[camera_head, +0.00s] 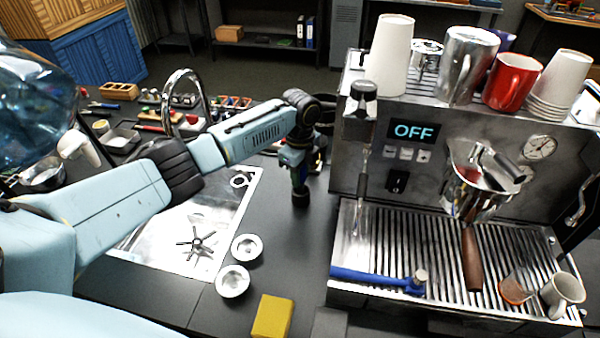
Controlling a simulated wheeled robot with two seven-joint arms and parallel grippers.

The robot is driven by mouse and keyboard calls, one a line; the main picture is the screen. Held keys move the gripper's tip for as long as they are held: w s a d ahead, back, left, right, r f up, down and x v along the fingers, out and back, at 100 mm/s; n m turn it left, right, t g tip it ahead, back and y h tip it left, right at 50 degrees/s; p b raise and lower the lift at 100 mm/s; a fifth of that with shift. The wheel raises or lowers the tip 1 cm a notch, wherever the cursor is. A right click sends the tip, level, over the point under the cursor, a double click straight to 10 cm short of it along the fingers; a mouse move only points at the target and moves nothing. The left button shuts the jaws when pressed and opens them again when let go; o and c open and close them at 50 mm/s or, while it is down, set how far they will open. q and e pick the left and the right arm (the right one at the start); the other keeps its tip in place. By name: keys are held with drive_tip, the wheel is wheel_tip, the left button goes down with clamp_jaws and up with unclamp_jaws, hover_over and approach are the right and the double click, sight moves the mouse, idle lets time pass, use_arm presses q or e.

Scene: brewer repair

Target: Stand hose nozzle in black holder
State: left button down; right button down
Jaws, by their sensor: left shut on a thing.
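My left arm reaches across the sink, and its gripper (299,178) points down over the counter beside the espresso machine. It is shut on a small, dark and green upright thing, mostly hidden by the fingers; this may be the hose nozzle, but I cannot be sure. A short black cylinder (300,200) shows directly below the fingers, near the counter; it may be the black holder. I cannot tell whether the held thing is inside it or only above it. My right gripper is not in view.
The espresso machine (345,255) stands close on the right, with cups on top. A blue-handled tool (375,281) lies on its drip tray. Two small metal cups (233,281) and a yellow block (272,317) are at the front. A curved faucet (183,76) rises behind my arm.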

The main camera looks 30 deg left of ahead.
use_arm(q)
drive_tip(key=shift+f, duration=0.4)
idle(0.3)
drive_tip(key=c, duration=0.5)
unclamp_jaws()
wheel_tip(320, 180, up, 7)
drive_tip(key=p, duration=0.7)
idle(0.5)
